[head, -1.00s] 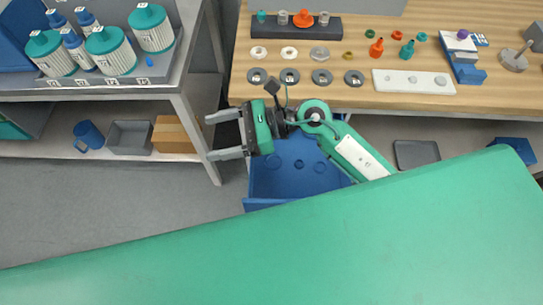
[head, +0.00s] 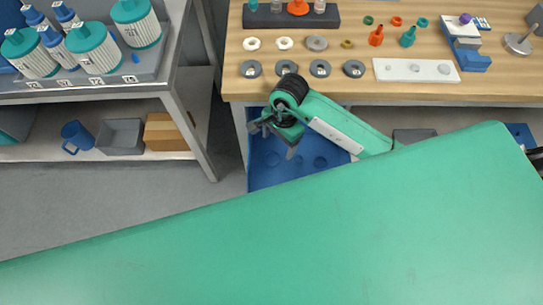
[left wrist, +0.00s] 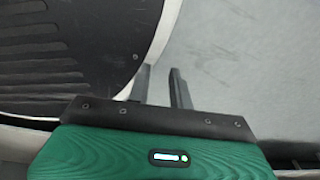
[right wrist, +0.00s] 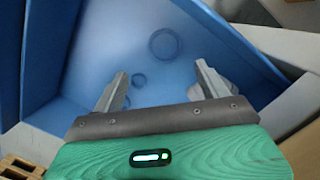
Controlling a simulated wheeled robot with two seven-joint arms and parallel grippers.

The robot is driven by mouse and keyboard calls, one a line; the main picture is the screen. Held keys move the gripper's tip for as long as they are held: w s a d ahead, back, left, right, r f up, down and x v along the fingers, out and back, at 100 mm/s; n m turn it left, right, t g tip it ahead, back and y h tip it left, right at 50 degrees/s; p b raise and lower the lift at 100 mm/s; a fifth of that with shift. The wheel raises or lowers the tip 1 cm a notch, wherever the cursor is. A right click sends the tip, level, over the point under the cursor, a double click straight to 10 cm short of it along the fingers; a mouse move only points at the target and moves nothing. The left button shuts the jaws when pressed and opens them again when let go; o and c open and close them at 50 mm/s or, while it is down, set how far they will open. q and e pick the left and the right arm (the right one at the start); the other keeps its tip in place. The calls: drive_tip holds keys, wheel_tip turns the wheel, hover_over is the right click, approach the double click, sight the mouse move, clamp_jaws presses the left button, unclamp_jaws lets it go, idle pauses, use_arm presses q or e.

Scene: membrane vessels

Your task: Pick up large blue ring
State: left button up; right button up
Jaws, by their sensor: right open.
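In the right wrist view a large blue ring (right wrist: 151,42) lies on the floor of a blue bin (right wrist: 100,45), the same blue as the bin. Smaller blue rings (right wrist: 138,80) lie nearer my fingers. My right gripper (right wrist: 160,72) is open and empty above the bin, pointing down into it; the large ring appears beyond the fingertips, between their lines. In the head view my right gripper (head: 273,140) hangs over the bin (head: 262,182); round shapes show faintly inside, and my arm hides part of it. My left gripper (left wrist: 160,75) shows a narrow gap between its fingers, with nothing in it.
The wooden bench edge (head: 390,99) is just behind my right arm, with grey rings (head: 250,69), white rings and small coloured parts on it. A metal shelf (head: 180,110) with filter vessels stands left. Grey floor (head: 90,200) is open below it.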

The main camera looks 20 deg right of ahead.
sight(271, 160)
drive_tip(key=f, duration=0.2)
drive_tip(key=shift+a+f, duration=0.2)
drive_tip(key=shift+f, duration=0.15)
drive_tip(key=f, duration=0.2)
drive_tip(key=a+f+p, duration=0.1)
drive_tip(key=f, duration=0.1)
drive_tip(key=shift+a+f, duration=0.1)
drive_tip(key=shift+f, duration=0.45)
use_arm(q)
drive_tip(key=shift+s+a+r, duration=0.1)
drive_tip(key=shift+s, duration=0.85)
use_arm(e)
drive_tip(key=shift+c, duration=0.5)
use_arm(q)
drive_tip(key=shift+w, duration=0.2)
use_arm(e)
drive_tip(key=c, duration=0.9)
